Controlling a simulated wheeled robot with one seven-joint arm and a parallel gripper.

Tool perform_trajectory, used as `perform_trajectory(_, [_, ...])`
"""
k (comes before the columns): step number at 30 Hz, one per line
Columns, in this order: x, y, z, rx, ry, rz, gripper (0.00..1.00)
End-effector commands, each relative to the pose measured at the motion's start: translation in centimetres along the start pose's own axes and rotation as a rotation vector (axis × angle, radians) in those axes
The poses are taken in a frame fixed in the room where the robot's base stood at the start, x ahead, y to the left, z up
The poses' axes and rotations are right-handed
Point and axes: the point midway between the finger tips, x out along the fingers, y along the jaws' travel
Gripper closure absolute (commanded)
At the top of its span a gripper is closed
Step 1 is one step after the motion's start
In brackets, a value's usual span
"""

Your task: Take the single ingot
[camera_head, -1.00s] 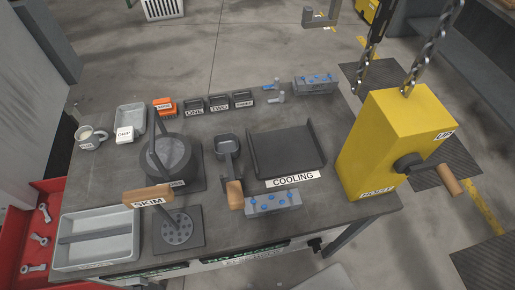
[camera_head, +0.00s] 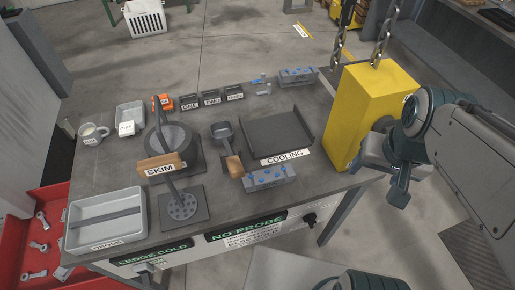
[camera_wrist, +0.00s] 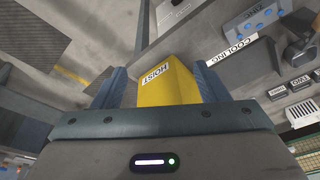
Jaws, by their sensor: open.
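The tray's label is too small to read surely. My gripper (camera_head: 382,176) is at the right, in front of the yellow hoist box and far from the tray. In the wrist view my gripper (camera_wrist: 162,82) is open, with the yellow hoist (camera_wrist: 170,85) showing beyond its fingers and nothing held. The bar is not visible in the wrist view.
A small ladle (camera_head: 224,132), the cooling tray (camera_head: 278,130) and a grey mould block (camera_head: 270,180) fill the middle. A red drawer (camera_head: 35,262) with wrenches sits at the left.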

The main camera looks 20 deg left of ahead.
Motion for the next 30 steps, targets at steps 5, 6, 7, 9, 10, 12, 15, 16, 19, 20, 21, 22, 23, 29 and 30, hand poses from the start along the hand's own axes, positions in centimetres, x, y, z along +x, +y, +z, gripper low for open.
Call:
perform_trajectory(5, [2.5,-3.5,-2.3,0.245,-0.113,-0.044,0.33])
perform_trajectory(6, [3.2,-4.8,-2.9,0.319,-0.149,-0.055,0.33])
perform_trajectory(7, [3.7,-5.7,-3.3,0.375,-0.178,-0.063,0.33])
perform_trajectory(9, [5.0,-8.0,-4.2,0.503,-0.248,-0.075,0.33])
perform_trajectory(10, [5.5,-9.0,-4.5,0.556,-0.280,-0.078,0.33])
perform_trajectory(12, [6.6,-11.2,-5.2,0.670,-0.351,-0.081,0.33])
perform_trajectory(15, [7.9,-13.8,-5.9,0.806,-0.440,-0.075,0.33])
perform_trajectory(16, [8.2,-14.5,-6.0,0.840,-0.463,-0.072,0.33])
perform_trajectory(19, [8.9,-16.1,-6.3,0.924,-0.522,-0.061,0.33])
perform_trajectory(20, [9.0,-16.4,-6.4,0.942,-0.534,-0.058,0.33])
perform_trajectory(21, [9.2,-16.8,-6.4,0.960,-0.548,-0.054,0.33])
perform_trajectory(22, [9.3,-17.0,-6.4,0.970,-0.555,-0.053,0.33])
perform_trajectory(23, [9.5,-17.2,-6.3,0.977,-0.560,-0.052,0.33])
perform_trajectory(29, [12.4,-18.3,-4.8,0.986,-0.567,-0.047,0.33])
perform_trajectory(30, [13.1,-18.5,-4.5,0.986,-0.567,-0.047,0.33])
